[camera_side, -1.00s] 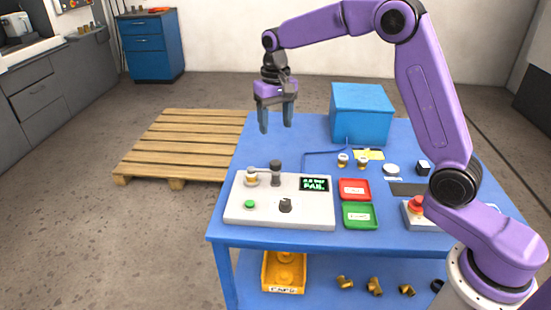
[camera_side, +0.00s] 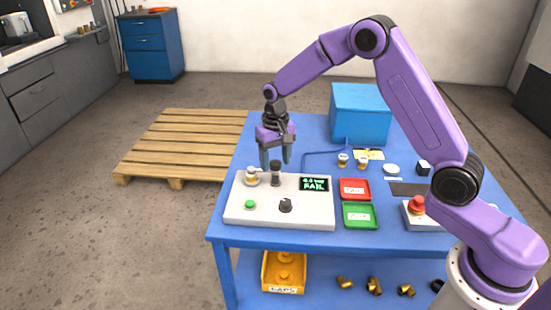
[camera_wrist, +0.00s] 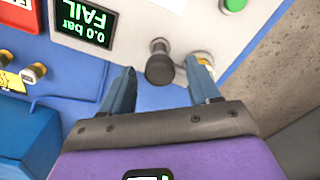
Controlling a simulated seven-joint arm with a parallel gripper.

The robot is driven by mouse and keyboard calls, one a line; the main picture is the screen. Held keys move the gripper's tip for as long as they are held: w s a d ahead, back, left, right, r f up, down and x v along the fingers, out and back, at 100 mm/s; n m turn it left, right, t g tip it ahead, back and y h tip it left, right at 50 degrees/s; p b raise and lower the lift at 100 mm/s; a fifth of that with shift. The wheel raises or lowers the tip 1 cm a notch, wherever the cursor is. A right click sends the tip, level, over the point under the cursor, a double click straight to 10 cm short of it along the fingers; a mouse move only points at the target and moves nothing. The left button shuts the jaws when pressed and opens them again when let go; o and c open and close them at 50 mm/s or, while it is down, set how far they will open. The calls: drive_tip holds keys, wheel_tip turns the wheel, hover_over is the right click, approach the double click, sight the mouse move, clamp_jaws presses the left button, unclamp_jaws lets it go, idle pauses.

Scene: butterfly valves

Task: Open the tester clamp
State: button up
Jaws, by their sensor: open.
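The tester (camera_side: 305,214) is a pale grey box on the blue table, its screen (camera_side: 314,184) showing FAIL. In the wrist view the screen (camera_wrist: 85,20) reads 0.0 bar FAIL. The clamp's dark upright handle (camera_side: 276,176) stands at the tester's back edge, and a bar runs from it over the valve (camera_side: 251,179), seated at left. My gripper (camera_side: 276,166) is open, pointing down just above the handle. In the wrist view the handle (camera_wrist: 160,66) appears between my open fingers (camera_wrist: 163,72), with the valve (camera_wrist: 204,62) partly hidden behind one finger. I cannot see any contact.
A red tray (camera_side: 354,189) and a green tray (camera_side: 360,215) lie right of the tester. Two valves (camera_side: 343,160) stand behind them, near a blue box (camera_side: 361,115). A red stop button (camera_side: 416,205) sits by my base. A wooden pallet (camera_side: 178,145) is on the floor at left.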

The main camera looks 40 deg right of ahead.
clamp_jaws()
drive_tip(key=shift+m, duration=0.3)
drive_tip(key=m, duration=1.3)
drive_tip(key=shift+m, duration=2.1)
